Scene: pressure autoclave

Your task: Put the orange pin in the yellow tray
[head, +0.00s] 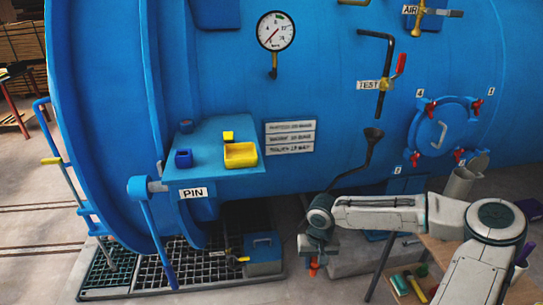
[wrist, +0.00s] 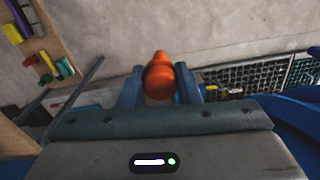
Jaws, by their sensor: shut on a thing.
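The orange pin (wrist: 160,77) is between the two fingers of my gripper (wrist: 160,88) in the wrist view, with its rounded end pointing away. My gripper is shut on it. In the head view my gripper (head: 316,262) hangs low at the right of centre, with a bit of orange at its tip. The yellow tray (head: 240,163) sits on the blue shelf above the PIN label, up and to the left of my gripper. My gripper is apart from the tray. The tray's inside is small in view and I see no pin in it.
A black curved handle (head: 371,140) sticks out of the vessel between shelf and arm. A grey-blue toolbox (head: 263,254) is on the floor. A wooden table (head: 440,252) is at right.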

